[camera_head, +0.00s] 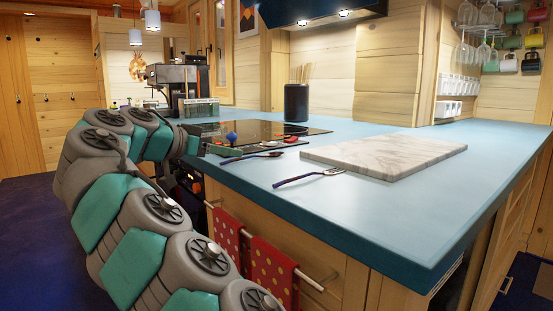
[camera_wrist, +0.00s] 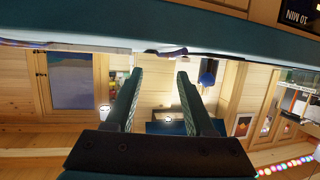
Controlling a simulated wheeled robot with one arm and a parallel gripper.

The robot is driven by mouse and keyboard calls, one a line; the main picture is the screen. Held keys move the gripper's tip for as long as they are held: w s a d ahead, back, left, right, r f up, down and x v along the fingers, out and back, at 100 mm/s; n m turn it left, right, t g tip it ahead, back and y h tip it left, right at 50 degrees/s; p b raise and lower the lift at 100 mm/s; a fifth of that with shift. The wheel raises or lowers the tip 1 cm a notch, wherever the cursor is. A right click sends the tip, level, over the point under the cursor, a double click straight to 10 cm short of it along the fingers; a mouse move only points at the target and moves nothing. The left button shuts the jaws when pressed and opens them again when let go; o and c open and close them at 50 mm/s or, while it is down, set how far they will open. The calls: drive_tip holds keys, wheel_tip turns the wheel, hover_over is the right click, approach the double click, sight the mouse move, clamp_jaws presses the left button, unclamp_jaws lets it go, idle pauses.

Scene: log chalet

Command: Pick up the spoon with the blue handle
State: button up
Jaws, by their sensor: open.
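The left spoon (camera_head: 246,158) has a dark, bluish handle. I cannot tell for sure which handle is the blue one. My gripper (camera_wrist: 158,75) is open and empty in the wrist view, its fingers pointing toward the counter edge. A small dark purple thing (camera_wrist: 172,52) shows at that edge, too unclear to name.
A marble board (camera_head: 385,154) lies right of the spoons. A black hob (camera_head: 262,134) and a dark utensil pot (camera_head: 296,103) stand behind them. A red dotted towel (camera_head: 262,262) hangs on a rail below the counter front. The counter's front right is clear.

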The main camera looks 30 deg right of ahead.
sight(247, 158)
drive_tip(key=shift+x, duration=3.9)
drive_tip(key=shift+f, duration=0.1)
clamp_jaws()
